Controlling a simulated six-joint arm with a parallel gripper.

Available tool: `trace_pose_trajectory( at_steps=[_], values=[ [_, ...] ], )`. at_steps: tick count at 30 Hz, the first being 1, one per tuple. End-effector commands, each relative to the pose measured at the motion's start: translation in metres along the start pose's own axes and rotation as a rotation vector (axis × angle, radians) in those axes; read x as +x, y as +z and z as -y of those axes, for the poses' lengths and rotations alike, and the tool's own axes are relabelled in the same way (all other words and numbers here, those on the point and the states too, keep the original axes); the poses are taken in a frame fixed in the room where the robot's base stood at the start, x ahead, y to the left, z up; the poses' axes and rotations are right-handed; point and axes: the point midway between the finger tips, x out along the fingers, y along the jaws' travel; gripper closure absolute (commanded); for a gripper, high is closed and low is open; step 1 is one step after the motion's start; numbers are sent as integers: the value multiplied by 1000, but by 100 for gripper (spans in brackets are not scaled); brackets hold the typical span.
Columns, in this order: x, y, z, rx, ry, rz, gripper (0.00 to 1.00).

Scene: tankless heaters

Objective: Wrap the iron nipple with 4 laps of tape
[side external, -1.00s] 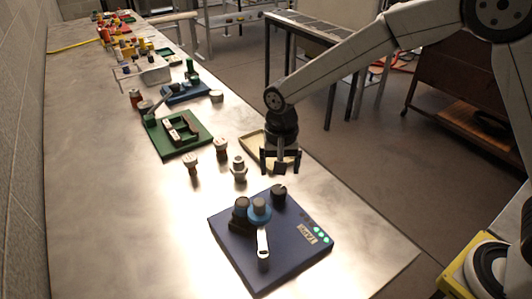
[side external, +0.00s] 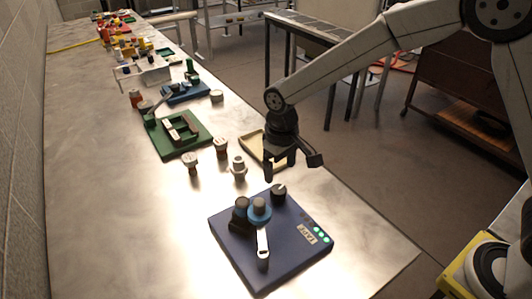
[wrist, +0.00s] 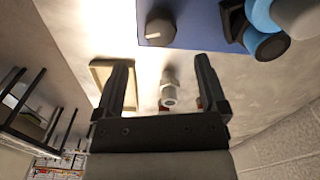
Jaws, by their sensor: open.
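A blue tape station (side external: 285,262) marked TAPE sits at the front of the bench. It carries a blue tape roll (side external: 259,213) with a grey core, a white-topped crank (side external: 263,243), a dark knob (side external: 278,193) and green lights (side external: 320,232), several lit. Pale fittings stand upright behind it: one with a hex collar (side external: 238,170), and two with darker caps (side external: 220,149) (side external: 191,163). I cannot tell which is the iron nipple. My gripper (side external: 291,170) is open and empty above the bench, right of the hex fitting. In the wrist view that fitting (wrist: 169,92) shows between the fingers.
A shallow beige tray (side external: 252,150) lies just behind my gripper. A green fixture (side external: 170,153) and a blue fixture (side external: 188,97) stand farther back, with a crowded far end beyond. The bench's left side is clear; its right edge is close to my gripper.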

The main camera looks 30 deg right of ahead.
Motion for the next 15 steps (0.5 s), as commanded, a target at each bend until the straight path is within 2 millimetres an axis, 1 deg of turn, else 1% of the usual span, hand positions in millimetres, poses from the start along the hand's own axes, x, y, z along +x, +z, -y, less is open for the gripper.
trace_pose_trajectory(
  at_steps=[3, 7, 10, 15],
  values=[
    [0, 0, 0, -139, 0, 0, 8],
    [0, 0, 0, -253, 0, 0, 8],
    [0, 0, 0, -304, 0, 0, 8],
    [0, 0, 0, -329, 0, 0, 8]
  ],
)
